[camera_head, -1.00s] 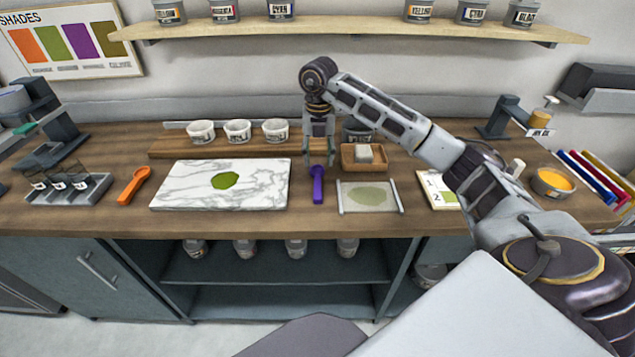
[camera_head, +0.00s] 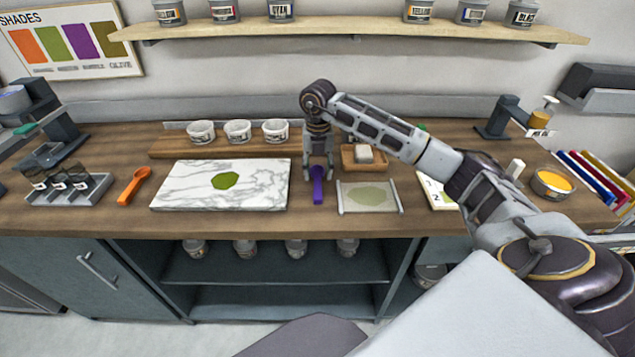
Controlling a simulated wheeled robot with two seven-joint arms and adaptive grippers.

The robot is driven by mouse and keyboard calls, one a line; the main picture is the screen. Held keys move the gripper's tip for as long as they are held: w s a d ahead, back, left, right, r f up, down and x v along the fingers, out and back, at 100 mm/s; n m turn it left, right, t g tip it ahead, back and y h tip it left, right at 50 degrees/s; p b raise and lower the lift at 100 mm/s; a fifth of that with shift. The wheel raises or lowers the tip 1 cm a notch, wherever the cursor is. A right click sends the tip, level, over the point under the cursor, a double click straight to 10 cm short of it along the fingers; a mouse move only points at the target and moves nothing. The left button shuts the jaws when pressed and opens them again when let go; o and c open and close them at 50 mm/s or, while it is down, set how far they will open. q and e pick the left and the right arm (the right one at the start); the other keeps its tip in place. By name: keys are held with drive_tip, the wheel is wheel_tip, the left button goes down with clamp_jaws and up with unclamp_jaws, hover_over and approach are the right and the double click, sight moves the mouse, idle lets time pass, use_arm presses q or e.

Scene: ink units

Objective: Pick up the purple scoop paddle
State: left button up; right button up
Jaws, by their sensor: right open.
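The purple scoop paddle (camera_head: 318,190) lies on the wooden counter between the marble slab and the framed sheet, its handle end toward the front edge. My right gripper (camera_head: 318,178) points straight down at the paddle's back end. Its fingers are apart, one on each side of the paddle in the picture. Whether they touch the paddle or hover over it is hard to tell. My left gripper is not in view.
A marble slab (camera_head: 185,197) with a green patch lies to the left, and an orange scoop (camera_head: 133,186) beyond it. A framed sheet (camera_head: 369,208) lies close on the right. A wooden tray (camera_head: 352,163) with a pale block and white cups (camera_head: 238,131) stand behind.

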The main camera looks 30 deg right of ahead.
sight(317, 180)
drive_tip(key=shift+f, duration=2)
drive_tip(key=shift+a, duration=0.1)
drive_tip(key=shift+c, duration=0.4)
clamp_jaws()
